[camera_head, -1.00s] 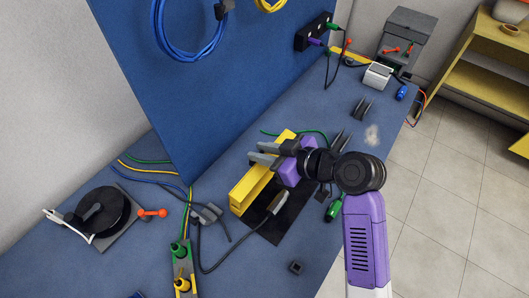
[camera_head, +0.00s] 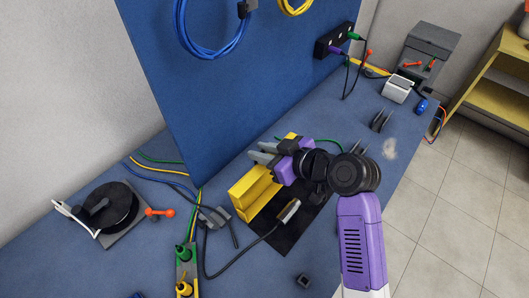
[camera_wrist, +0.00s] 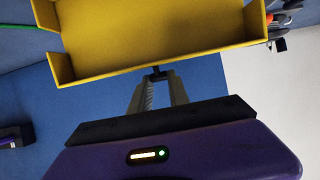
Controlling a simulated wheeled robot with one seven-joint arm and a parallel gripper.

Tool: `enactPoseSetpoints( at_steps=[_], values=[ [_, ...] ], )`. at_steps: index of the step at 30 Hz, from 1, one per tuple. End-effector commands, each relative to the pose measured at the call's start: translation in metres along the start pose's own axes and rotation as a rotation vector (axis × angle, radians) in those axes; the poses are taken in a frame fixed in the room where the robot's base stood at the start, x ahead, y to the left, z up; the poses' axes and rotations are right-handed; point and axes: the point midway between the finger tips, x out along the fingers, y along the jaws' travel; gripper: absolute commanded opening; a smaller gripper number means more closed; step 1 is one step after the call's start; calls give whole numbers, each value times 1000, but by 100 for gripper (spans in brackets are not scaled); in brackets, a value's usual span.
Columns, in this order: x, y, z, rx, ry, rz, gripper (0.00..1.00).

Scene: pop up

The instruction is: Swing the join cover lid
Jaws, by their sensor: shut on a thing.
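The yellow cover lid (camera_head: 256,195) is a long trough-shaped piece on the blue bench, beside a dark mat. In the wrist view the yellow lid (camera_wrist: 160,40) fills the top, with its raised side walls and near edge in sight. My gripper (camera_head: 258,152) reaches over the lid's far part from the right. In the wrist view my gripper's fingertips (camera_wrist: 158,78) are closed together on a small dark tab (camera_wrist: 158,71) at the lid's near edge. The head view shows the fingers, but my gripper hides part of the lid. The lid's hinge cannot be made out.
A grey cable with a plug (camera_head: 288,211) lies across the dark mat (camera_head: 292,232). A blue upright panel (camera_head: 240,90) stands behind the lid. Green and yellow connectors (camera_head: 185,255) and a black reel (camera_head: 100,210) are at the left.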

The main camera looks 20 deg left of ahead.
Motion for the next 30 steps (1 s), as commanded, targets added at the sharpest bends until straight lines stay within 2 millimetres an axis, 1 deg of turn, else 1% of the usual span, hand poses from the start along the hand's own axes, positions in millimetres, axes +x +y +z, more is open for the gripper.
enactPoseSetpoints(
  at_steps=[3,7,17,24,30],
  values=[
    [12,0,2,-3,1,0,0],
    [20,0,1,-2,-1,0,0],
    [21,0,1,-1,-2,1,0],
    [32,0,3,-1,-2,1,0],
    [32,0,2,0,-2,1,0]
  ],
)
